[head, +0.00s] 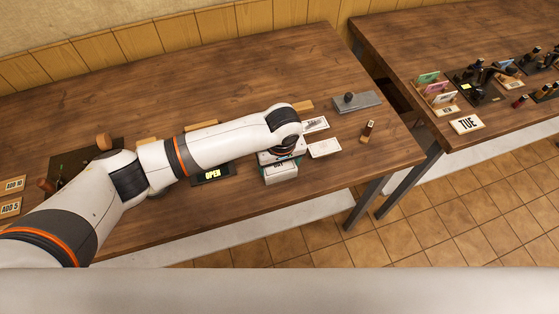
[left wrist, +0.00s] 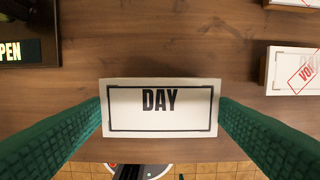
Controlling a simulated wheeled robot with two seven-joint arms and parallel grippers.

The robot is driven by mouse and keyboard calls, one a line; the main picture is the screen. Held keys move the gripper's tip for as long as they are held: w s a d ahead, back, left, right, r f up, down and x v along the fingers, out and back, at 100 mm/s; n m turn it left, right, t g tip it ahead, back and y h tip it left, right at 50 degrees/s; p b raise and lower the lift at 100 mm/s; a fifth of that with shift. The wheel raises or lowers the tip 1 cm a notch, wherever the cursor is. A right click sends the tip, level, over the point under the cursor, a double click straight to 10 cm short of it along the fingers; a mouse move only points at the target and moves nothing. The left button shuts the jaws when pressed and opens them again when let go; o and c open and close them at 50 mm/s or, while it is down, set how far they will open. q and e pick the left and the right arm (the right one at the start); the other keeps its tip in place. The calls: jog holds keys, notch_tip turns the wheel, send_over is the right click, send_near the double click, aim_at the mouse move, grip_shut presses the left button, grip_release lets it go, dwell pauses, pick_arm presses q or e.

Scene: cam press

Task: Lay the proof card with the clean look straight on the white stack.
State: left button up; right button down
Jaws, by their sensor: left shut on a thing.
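My left gripper (head: 281,163) is at the end of the white arm, near the front edge of the wooden table. Its green fingers (left wrist: 160,115) are on both sides of a white rectangular piece marked DAY (left wrist: 160,108), with a black border, and are shut on it. I cannot tell whether the piece is a single card or the top of a stack, or whether it touches the table. To its right, a white card with a red VOID mark (left wrist: 298,72) lies on a wooden-edged support. In the head view two whitish pieces, a near one (head: 324,148) and a dark-marked one (head: 315,125), lie right of the gripper.
A black OPEN sign (head: 212,175) is left of the gripper. A grey plate with a dark knob (head: 356,101) and a small wooden-handled stamp (head: 367,131) are to the right. A second table holds a TUE card (head: 466,124). Floor shows between the tables.

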aim_at(281, 173)
pick_arm(q)
jog(key=shift+f, duration=0.1)
jog(key=o, duration=0.9)
jog(key=r, duration=0.4)
jog(key=s+r, duration=0.1)
jog(key=r, duration=0.7)
jog(key=shift+s+d+b, duration=0.2)
jog(key=shift+b, duration=0.2)
